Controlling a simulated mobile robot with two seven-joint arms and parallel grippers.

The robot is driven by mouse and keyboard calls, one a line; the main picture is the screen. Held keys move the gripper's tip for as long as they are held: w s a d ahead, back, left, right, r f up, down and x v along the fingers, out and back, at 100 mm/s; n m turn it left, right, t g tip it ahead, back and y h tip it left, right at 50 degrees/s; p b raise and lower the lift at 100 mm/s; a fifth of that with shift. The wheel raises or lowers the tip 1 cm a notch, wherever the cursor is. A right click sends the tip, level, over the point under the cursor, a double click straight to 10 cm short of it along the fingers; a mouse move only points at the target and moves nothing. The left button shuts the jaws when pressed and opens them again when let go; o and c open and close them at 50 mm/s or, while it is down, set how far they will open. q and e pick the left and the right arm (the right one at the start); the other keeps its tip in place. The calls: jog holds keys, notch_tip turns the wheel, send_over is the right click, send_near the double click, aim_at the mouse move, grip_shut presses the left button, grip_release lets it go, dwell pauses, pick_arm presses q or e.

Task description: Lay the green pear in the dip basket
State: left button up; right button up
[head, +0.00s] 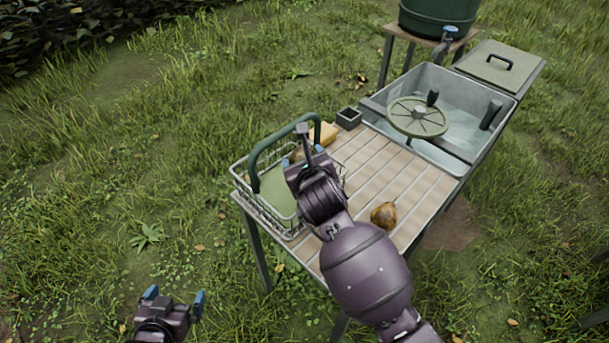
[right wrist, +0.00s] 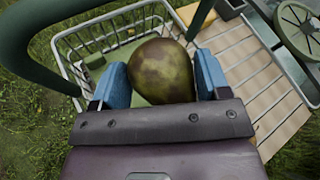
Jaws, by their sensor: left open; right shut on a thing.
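In the right wrist view a mottled green-brown pear (right wrist: 161,68) sits between the blue fingers of my right gripper (right wrist: 162,80), which is shut on it. The wire dip basket (right wrist: 72,75), with a green floor and dark green handle, lies below the pear. In the head view the dip basket (head: 240,182) stands at the table's left end, and my right gripper (head: 302,156) is over its right part, by the handle. The held pear is hidden there by the gripper. My left gripper (head: 174,298) is open and empty over the grass at lower left.
A brown pear (head: 383,214) lies on the slatted table (head: 400,180). A yellow block (head: 325,133) and a small dark box (head: 348,117) are behind the basket. A water-filled sink (head: 455,105) with a round wheel (head: 417,117) adjoins at the back right.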

notch_tip(320, 180, down, 4)
jog(key=b, duration=0.3)
jog(key=shift+f, duration=0.2)
pick_arm(q)
jog(key=f, duration=0.2)
jog(key=s+f, duration=0.1)
jog(key=f, duration=0.2)
pick_arm(e)
jog(key=shift+r, duration=0.15)
pick_arm(q)
jog(key=shift+s, duration=0.15)
pick_arm(e)
jog(key=shift+f, duration=0.4)
pick_arm(q)
jog(key=shift+f+b, duration=0.15)
jog(key=shift+b, duration=0.2)
pick_arm(e)
jog(key=shift+f, duration=0.25)
jog(key=o, duration=1)
